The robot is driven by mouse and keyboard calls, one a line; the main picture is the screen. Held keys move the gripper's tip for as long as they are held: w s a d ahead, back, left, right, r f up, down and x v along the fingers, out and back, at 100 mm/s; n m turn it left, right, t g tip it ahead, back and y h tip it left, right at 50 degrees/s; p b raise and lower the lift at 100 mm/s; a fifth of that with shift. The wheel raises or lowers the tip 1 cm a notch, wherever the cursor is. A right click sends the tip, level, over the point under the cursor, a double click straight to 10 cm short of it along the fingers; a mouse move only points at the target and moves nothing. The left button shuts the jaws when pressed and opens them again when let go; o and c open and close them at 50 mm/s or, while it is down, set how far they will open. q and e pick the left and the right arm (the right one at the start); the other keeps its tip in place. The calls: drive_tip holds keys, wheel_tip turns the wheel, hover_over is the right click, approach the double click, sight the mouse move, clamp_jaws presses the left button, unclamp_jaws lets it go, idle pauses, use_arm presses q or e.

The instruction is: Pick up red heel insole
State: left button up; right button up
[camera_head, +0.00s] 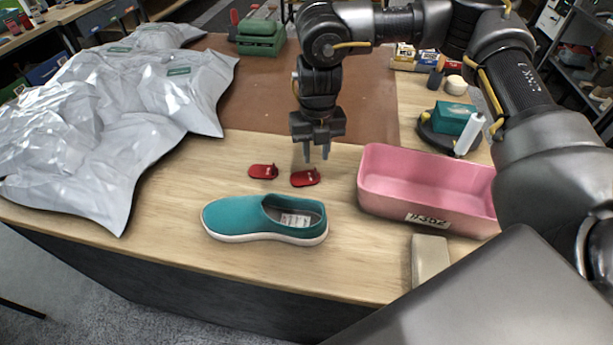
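Two small red heel insoles lie flat on the wooden table behind the shoe: a left one (262,171) and a right one (305,178). A teal slip-on sneaker (240,217) with a white sole stands in front of them, toe to the left. My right gripper (316,155) hangs pointing down just above and behind the right insole. Its two fingers are apart with nothing between them. My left gripper does not show.
A pink bin (425,187) stands close to the right of the insoles. White plastic bags (110,105) cover the table's left side. A beige block (430,258) lies near the front edge. A brown mat (262,100) lies behind, with a green device (260,38) at the back.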

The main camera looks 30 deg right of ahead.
sight(305, 176)
drive_tip(key=shift+w+f, duration=0.5)
drive_tip(key=shift+w, duration=0.2)
drive_tip(key=shift+s+d+f+p, duration=0.15)
drive_tip(key=shift+s+p, duration=0.1)
drive_tip(key=shift+p, duration=0.05)
drive_tip(key=shift+s+d+f+p, duration=0.15)
drive_tip(key=shift+f+p, duration=0.15)
drive_tip(key=shift+f, duration=0.2)
drive_tip(key=shift+s+f+p, duration=0.1)
drive_tip(key=shift+f+p, duration=0.2)
drive_tip(key=shift+f, duration=0.2)
drive_tip(key=shift+w+f, duration=0.2)
drive_tip(key=shift+f, duration=0.45)
drive_tip(key=shift+w+f, duration=0.15)
drive_tip(key=shift+f, duration=0.45)
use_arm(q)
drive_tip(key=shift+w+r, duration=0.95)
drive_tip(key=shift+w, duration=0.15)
use_arm(e)
drive_tip(key=shift+s, duration=0.1)
drive_tip(key=shift+s+r, duration=0.1)
drive_tip(key=c, duration=0.5)
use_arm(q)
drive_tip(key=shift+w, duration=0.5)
use_arm(e)
clamp_jaws()
